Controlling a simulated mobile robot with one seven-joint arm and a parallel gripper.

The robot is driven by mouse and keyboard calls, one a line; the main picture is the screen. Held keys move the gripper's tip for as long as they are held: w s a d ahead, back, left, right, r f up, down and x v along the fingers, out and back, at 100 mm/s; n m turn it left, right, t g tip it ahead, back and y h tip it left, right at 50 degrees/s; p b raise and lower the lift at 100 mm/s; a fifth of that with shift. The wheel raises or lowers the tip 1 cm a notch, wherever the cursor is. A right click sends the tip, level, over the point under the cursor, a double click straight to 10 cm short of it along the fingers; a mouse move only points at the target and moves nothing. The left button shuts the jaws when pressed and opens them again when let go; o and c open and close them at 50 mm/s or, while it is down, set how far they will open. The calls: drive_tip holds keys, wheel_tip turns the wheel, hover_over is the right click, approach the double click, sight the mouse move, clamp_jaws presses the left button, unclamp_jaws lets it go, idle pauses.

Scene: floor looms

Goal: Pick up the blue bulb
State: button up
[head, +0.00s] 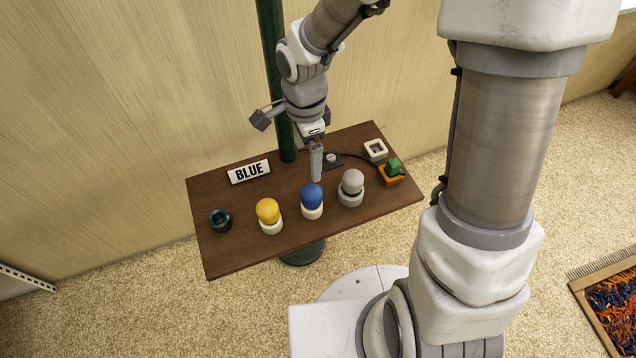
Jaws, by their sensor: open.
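The blue bulb (312,196) stands upright in a white base near the front middle of a small brown table (235,255). My gripper (316,175) points down just behind and above the blue bulb. Its jaws are open, and a grey finger reaches down close to the bulb's top; I cannot tell whether it touches. The other finger is hidden from this view. A yellow bulb (267,210) in a white base stands to the left. A grey bulb (352,182) in a grey base stands to the right.
A dark green ring (220,220) sits at the left edge. A white square socket (375,150) and an orange block with a green top (391,172) are at the right. A green post (272,60) rises behind.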

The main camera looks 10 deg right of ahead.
sight(311, 189)
wheel_tip(311, 189, down, 11)
drive_tip(key=b, duration=0.2)
drive_tip(key=shift+f+b, duration=0.15)
drive_tip(key=shift+b, duration=0.2)
drive_tip(key=shift+s+d+f+b, duration=0.15)
drive_tip(key=shift+f+b, duration=0.25)
drive_tip(key=shift+f, duration=1)
drive_tip(key=shift+d+f+b, duration=0.1)
drive_tip(key=shift+f+b, duration=0.3)
drive_tip(key=shift+f, duration=1)
drive_tip(key=c, duration=1.5)
drive_tip(key=shift+o, duration=0.2)
drive_tip(key=shift+r, duration=0.15)
drive_tip(key=shift+r+p, duration=0.3)
drive_tip(key=shift+r, duration=0.35)
wheel_tip(311, 189, up, 3)
drive_tip(key=shift+f+p, duration=0.1)
drive_tip(key=shift+p, duration=0.4)
drive_tip(key=s+d+r+p, duration=0.3)
drive_tip(key=s+d+r, duration=0.3)
drive_tip(key=d, duration=0.3)
drive_tip(key=shift+s+d+r, duration=0.3)
drive_tip(key=shift+s+r, duration=0.05)
drive_tip(key=shift+s, duration=0.05)
